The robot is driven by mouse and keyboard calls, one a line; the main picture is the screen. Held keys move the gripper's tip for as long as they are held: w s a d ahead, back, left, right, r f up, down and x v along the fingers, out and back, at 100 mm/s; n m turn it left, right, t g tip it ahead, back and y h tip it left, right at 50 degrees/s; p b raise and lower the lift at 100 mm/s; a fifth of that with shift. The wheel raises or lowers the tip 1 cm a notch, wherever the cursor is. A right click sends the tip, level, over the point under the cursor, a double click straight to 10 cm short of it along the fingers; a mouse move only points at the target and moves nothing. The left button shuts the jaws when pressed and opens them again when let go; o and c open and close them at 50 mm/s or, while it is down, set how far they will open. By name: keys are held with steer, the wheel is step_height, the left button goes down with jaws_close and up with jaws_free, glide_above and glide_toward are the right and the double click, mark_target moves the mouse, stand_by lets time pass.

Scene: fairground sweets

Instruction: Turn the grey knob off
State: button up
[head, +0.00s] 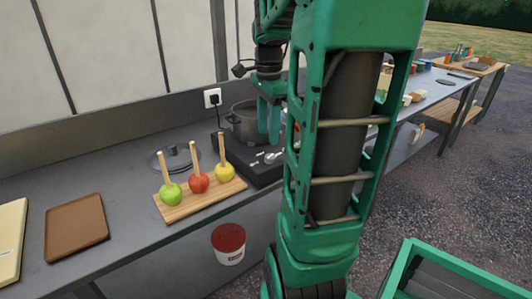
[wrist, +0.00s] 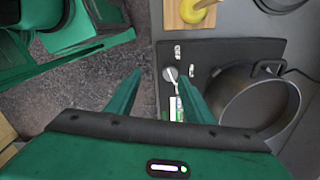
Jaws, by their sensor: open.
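A grey knob (wrist: 170,74) sits on the front strip of a black hob (wrist: 229,49) in the wrist view. A pale pointer on it slants to the lower right. In the head view the knob (head: 270,158) is a small light shape below my gripper. My gripper (wrist: 160,77) is open and empty, fingers pointing down. Its right fingertip is close beside the knob; I cannot tell whether it touches. A green and white patch (wrist: 175,108) on the strip is partly hidden by the right finger.
A dark pot (wrist: 262,102) stands on the hob, close to the right finger. A wooden board (head: 178,209) with three candied apples lies left of the hob, with a dark lid (head: 172,158) behind. A red-lidded tub (head: 229,244) is below the counter.

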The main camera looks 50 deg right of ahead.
mark_target(270, 156)
steer(key=d+f+m, duration=0.1)
steer(key=f, duration=0.2)
steer(key=w+d+f+m, duration=0.1)
steer(key=f, duration=0.2)
steer(key=d+f+m, duration=0.1)
steer(key=f, duration=0.3)
steer(key=shift+w+d, duration=0.15)
steer(key=shift+w, duration=0.2)
steer(key=c, duration=1)
